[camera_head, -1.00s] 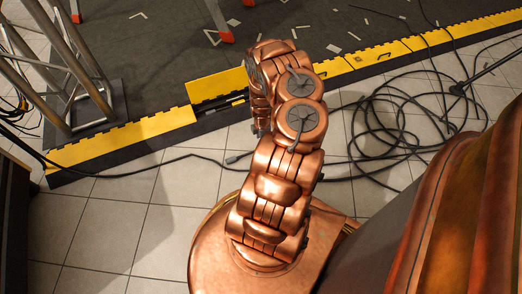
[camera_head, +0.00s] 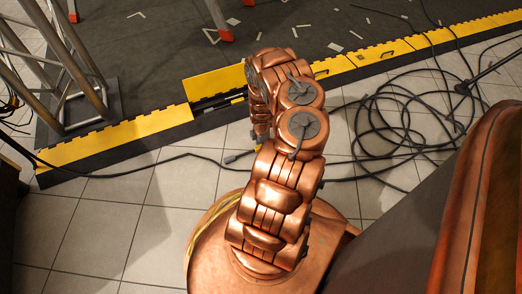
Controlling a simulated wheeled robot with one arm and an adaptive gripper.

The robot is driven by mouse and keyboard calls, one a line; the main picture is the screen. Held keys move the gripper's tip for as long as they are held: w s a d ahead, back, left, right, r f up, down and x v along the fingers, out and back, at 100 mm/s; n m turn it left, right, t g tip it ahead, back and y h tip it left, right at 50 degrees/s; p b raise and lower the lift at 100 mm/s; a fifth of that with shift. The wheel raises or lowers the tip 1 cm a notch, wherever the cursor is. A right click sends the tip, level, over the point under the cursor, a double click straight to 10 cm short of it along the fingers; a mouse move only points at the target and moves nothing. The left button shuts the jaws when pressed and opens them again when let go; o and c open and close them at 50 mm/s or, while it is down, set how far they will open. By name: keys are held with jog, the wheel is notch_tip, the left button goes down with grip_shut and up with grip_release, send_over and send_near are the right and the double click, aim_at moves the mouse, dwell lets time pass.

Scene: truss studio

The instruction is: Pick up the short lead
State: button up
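A thin black cable (camera_head: 185,156) runs over the tiles from the left to a small yellowish end (camera_head: 231,158) left of my arm. A dark piece, perhaps a cable, lies in the open channel (camera_head: 212,102) of the yellow and black cable ramp. I cannot tell which of these is the short lead. My arm reaches forward and down beside the ramp. The low end of my arm, with my gripper (camera_head: 261,133), is mostly hidden behind my own links. Its fingers cannot be made out, and I see nothing held.
The cable ramp (camera_head: 120,132) crosses the floor, with one yellow lid (camera_head: 217,84) raised. A truss tower (camera_head: 75,75) stands at the left. Looped black cables (camera_head: 400,125) and a thin stand leg (camera_head: 490,70) lie at the right. Tiles at the front left are clear.

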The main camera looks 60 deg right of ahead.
grip_shut()
dwell(0.4)
jog(key=shift+r, duration=0.15)
